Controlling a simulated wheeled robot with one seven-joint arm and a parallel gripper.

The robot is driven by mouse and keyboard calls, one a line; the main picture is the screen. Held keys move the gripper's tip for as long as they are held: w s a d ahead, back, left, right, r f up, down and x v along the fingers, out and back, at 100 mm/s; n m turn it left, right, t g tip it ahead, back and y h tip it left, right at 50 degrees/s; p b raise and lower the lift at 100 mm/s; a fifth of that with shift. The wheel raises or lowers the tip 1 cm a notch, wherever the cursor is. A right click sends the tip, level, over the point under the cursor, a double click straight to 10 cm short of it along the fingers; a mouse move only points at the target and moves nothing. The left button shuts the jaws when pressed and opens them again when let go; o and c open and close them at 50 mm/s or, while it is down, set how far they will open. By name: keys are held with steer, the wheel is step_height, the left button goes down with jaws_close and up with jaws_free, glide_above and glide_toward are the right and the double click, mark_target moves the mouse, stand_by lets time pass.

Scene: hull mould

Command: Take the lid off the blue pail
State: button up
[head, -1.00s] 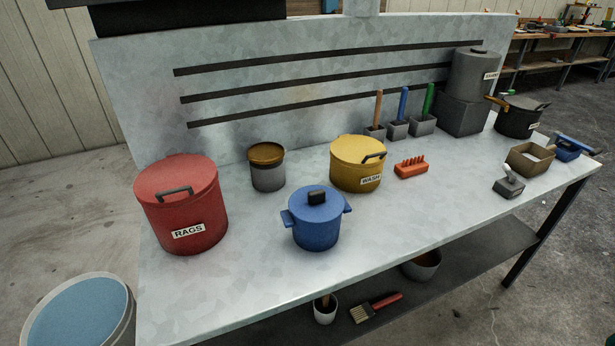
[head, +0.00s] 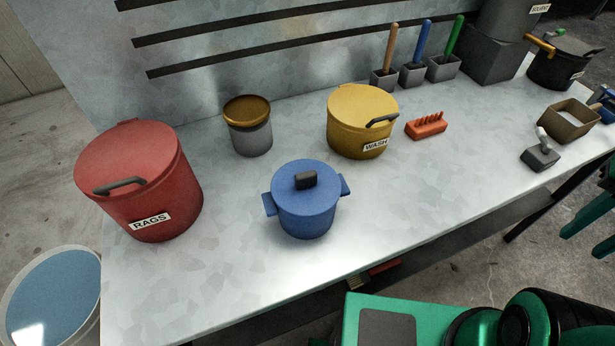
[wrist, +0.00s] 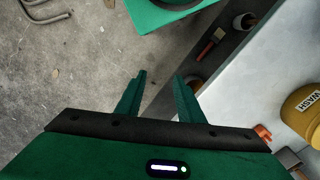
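The blue pail (head: 307,216) stands upright on the workbench in the head view, with a small ear on each side. Its blue lid (head: 288,176) sits on top, with a dark block-shaped handle (head: 306,180) in the middle. My gripper (wrist: 160,78) shows in the wrist view with its two green fingers apart and nothing between them. It is away from the pail, over the floor in front of the bench. The blue pail is not in the wrist view.
A red RAGS pail (head: 140,190) stands left of the blue pail, a grey canister (head: 250,138) behind it, and a yellow WASH pail (head: 361,120) behind right. An orange rack (head: 427,126) lies farther right. The bench front between pail and edge is clear.

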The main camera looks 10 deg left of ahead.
steer(key=w+a+r+n, duration=0.5)
steer(key=w+a+n, duration=0.4)
steer(key=w+a, duration=0.1)
step_height(320, 180, up, 6)
steer(key=n, duration=2.1)
glide_above(306, 173)
step_height(306, 173, down, 10)
steer(key=shift+f, duration=0.1)
steer(key=shift+c, duration=0.3)
jaws_close()
